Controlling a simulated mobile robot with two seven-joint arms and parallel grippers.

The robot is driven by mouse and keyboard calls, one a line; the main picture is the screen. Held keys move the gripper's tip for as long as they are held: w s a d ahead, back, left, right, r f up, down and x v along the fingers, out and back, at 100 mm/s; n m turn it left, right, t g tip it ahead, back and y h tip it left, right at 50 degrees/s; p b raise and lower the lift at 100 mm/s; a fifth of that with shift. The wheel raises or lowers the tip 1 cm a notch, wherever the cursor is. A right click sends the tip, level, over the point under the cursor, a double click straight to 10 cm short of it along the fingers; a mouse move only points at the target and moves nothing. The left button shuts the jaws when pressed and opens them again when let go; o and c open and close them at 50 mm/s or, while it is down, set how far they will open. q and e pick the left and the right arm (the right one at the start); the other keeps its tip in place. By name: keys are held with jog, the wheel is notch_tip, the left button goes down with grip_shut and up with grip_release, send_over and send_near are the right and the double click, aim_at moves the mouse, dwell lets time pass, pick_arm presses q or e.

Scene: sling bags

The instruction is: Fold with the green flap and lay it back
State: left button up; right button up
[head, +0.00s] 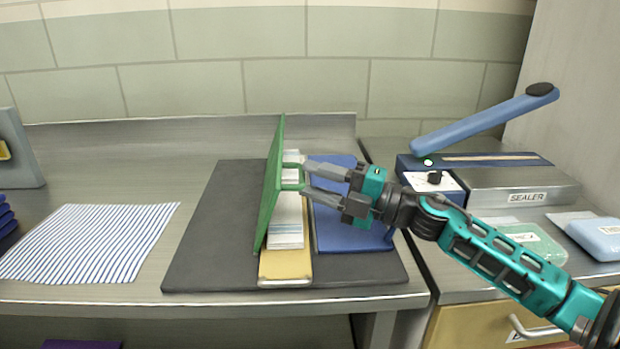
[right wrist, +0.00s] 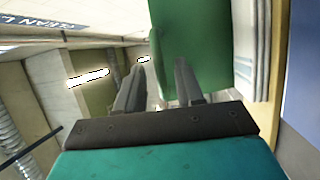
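The green flap (head: 270,185) stands nearly upright at the left side of the middle yellow panel (head: 285,268) of the folding board. A small green loop sticks out from its right face. A pale, folded cloth (head: 286,236) lies on the yellow panel, partly hidden by the flap. The blue flap (head: 352,228) lies flat on the right. My right gripper (head: 304,176) has its fingers parted at the loop; contact is unclear. The green flap also shows beyond the fingers in the right wrist view (right wrist: 190,30). My left gripper is out of view.
The board rests on a dark mat (head: 205,240). A striped cloth (head: 88,242) lies flat to the left. A sealer (head: 510,185) with a raised blue lever (head: 485,122) stands at the right, near green and blue packs. A wall closes the back.

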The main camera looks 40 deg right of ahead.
jog(key=shift+w+a+r, duration=0.1)
jog(key=shift+w+a, duration=0.3)
jog(key=shift+w, duration=0.2)
grip_shut()
dwell(0.4)
